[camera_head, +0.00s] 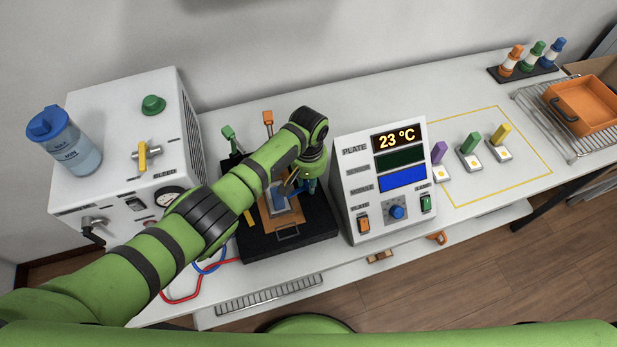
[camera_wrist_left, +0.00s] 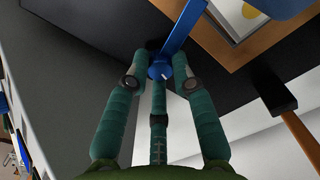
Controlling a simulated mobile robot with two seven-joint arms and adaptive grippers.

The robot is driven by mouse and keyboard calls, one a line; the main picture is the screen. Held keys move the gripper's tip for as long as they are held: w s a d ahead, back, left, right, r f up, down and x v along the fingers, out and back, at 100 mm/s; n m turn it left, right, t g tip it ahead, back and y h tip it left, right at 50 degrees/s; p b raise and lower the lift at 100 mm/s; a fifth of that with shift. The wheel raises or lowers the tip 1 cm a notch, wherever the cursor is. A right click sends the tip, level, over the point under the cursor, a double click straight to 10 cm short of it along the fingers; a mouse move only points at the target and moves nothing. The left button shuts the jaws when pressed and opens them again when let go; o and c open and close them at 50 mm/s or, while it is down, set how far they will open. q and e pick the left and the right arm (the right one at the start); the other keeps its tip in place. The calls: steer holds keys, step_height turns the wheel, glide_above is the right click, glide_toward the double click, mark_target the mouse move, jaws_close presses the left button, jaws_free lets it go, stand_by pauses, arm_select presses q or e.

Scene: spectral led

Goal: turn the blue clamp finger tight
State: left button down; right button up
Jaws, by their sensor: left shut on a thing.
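The blue clamp (camera_head: 283,190) stands on the black plate fixture (camera_head: 262,247), beside a tan wooden-coloured frame (camera_head: 268,221). In the left wrist view its blue arm and round knob (camera_wrist_left: 160,72) sit between the fingertips. My left gripper (camera_head: 303,184) reaches down over the fixture from the left. Its teal fingers (camera_wrist_left: 157,72) are shut on the blue clamp's knob end. My forearm and wrist hide part of the fixture, and the clamp's lower part is hidden. My right gripper is out of view.
A control box (camera_head: 380,205) reading 23 °C stands close right. A white chiller unit (camera_head: 120,115) with a bottle (camera_head: 68,145) stands left.

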mark_target(307, 185)
arm_select(q)
steer(key=m, duration=0.3)
steer(key=shift+s+f+m, duration=0.15)
steer(key=shift+s+m, duration=0.1)
steer(key=shift+m, duration=0.05)
steer(key=shift+a+m+p, duration=0.1)
steer(key=shift+m+p, duration=0.25)
steer(key=shift+m, duration=1.55)
steer(key=shift+f, duration=0.1)
steer(key=c, duration=1.1)
jaws_free()
steer(key=shift+o, duration=0.2)
steer(key=shift+w+r, duration=0.15)
steer(key=shift+r, duration=0.15)
steer(key=shift+r, duration=0.25)
step_height(307, 185, up, 11)
steer(key=shift+r, duration=0.15)
